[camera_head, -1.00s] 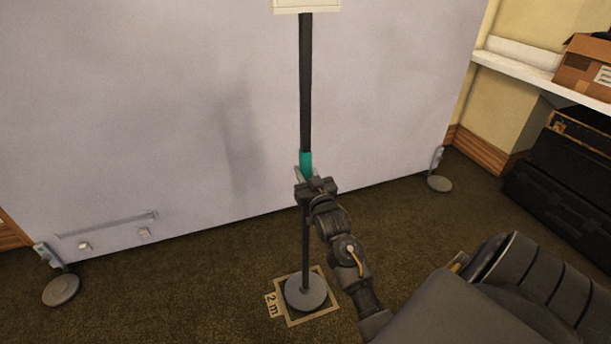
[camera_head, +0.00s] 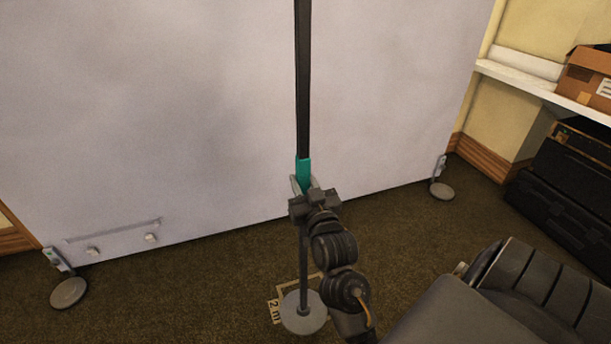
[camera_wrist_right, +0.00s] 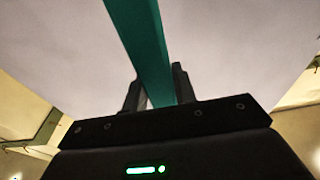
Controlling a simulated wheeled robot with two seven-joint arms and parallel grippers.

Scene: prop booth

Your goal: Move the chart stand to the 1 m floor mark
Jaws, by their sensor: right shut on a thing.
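The chart stand is a dark pole (camera_head: 303,90) with a teal grip band (camera_head: 303,172) and a round grey base (camera_head: 303,314). My right gripper (camera_head: 304,186) is shut on the stand at the teal band, which also runs between its fingers in the right wrist view (camera_wrist_right: 145,45). The base overlaps the near part of the square floor mark labelled 2 m (camera_head: 274,308). I cannot tell whether the base touches the floor. The chart at the top is out of the head view. No 1 m mark shows. My left gripper is not in view.
A large pale panel (camera_head: 200,110) stands behind the pole, with round feet at left (camera_head: 69,291) and right (camera_head: 442,190). Black cases (camera_head: 560,205) and a shelf with a cardboard box (camera_head: 588,78) are at right. Carpet at left front is clear.

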